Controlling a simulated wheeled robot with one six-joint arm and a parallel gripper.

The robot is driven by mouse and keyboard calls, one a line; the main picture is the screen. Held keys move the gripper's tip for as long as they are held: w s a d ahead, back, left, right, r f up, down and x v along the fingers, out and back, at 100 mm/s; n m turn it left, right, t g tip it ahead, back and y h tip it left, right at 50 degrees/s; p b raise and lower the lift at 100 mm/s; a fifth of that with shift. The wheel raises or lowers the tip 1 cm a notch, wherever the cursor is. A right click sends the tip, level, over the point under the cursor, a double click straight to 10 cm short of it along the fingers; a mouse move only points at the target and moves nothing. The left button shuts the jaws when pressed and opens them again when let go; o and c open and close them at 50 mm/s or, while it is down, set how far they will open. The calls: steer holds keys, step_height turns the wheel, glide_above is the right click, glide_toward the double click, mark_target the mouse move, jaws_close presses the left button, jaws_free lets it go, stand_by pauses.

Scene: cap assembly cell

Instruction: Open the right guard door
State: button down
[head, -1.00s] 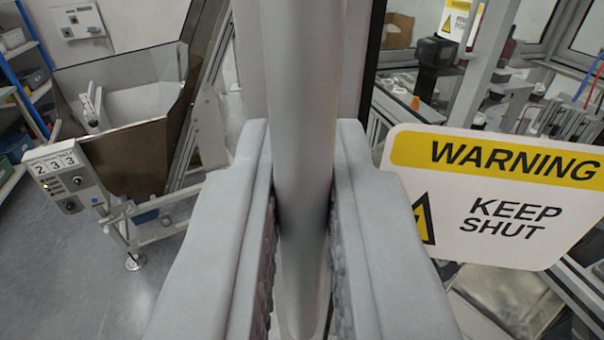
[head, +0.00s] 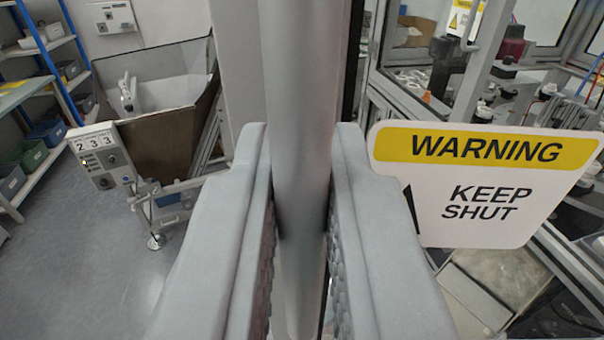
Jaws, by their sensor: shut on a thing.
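My gripper (head: 300,225) fills the lower middle of the head view. Its two grey jaws are shut on an upright grey bar, the door handle (head: 298,90), which runs from the top edge down between the jaw pads. Right behind the handle is the grey frame of the guard door (head: 236,70). A white and yellow warning sign (head: 480,185) reading "KEEP SHUT" is just right of the jaws.
To the left stands a hopper machine (head: 165,145) with a control box (head: 100,155) showing 233. Blue shelving (head: 40,95) with bins is at the far left. Grey floor (head: 85,270) is clear at lower left. Cell equipment (head: 450,70) stands behind the sign.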

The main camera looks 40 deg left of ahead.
steer(key=v, duration=0.6)
steer(key=shift+d, duration=0.3)
steer(key=c, duration=1.6)
jaws_free()
steer(key=shift+o, duration=0.2)
steer(key=v, duration=1.7)
steer(key=shift+s, duration=0.15)
steer(key=shift+d, duration=0.15)
steer(key=shift+f, duration=0.1)
